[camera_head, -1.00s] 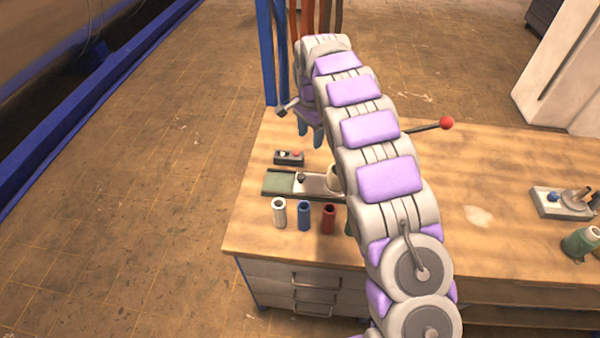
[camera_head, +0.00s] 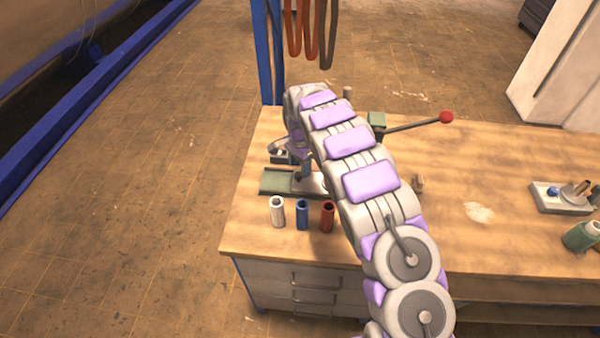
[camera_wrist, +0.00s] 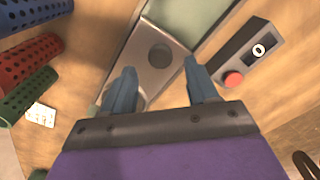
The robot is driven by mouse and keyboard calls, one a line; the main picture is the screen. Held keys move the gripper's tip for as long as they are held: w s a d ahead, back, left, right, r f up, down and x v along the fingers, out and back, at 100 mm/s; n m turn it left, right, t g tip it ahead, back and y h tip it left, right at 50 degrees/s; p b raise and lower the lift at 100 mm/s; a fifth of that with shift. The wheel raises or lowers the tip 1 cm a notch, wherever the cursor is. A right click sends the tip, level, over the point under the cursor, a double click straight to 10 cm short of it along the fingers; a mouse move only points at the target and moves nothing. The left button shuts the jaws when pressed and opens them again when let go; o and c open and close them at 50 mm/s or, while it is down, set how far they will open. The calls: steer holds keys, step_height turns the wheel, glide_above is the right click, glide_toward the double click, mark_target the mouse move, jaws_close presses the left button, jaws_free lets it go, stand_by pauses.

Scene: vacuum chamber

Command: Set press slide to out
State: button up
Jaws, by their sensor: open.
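The press slide is a pale metal plate (camera_head: 312,187) on a green rail (camera_head: 273,182) near the table's left end. In the wrist view the plate (camera_wrist: 150,73) carries a round dark knob (camera_wrist: 159,54). My gripper (camera_head: 304,172) is above the slide, pointing down. In the wrist view my gripper (camera_wrist: 160,78) is open, with its two blue fingers apart and the knob showing between and beyond their tips. I cannot tell whether either finger touches the knob. My arm hides much of the press body; its red-ball lever (camera_head: 446,117) sticks out to the right.
A small control box (camera_wrist: 245,62) with a red button and a display reading 0 sits close beside the slide. White (camera_head: 277,211), blue (camera_head: 302,214) and red (camera_head: 328,216) perforated cylinders stand in front of the rail. A tray (camera_head: 560,200) lies at the right.

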mark_target(299, 173)
steer(key=shift+a+f, duration=0.25)
steer(key=shift+f, duration=0.4)
steer(key=shift+a+f, duration=0.25)
steer(key=shift+f, duration=0.35)
steer(key=shift+a+f, duration=0.1)
steer(key=shift+f, duration=0.3)
steer(key=shift+d, duration=0.75)
steer(key=shift+a, duration=0.6)
steer(key=c, duration=0.7)
steer(key=shift+d, duration=0.35)
jaws_close()
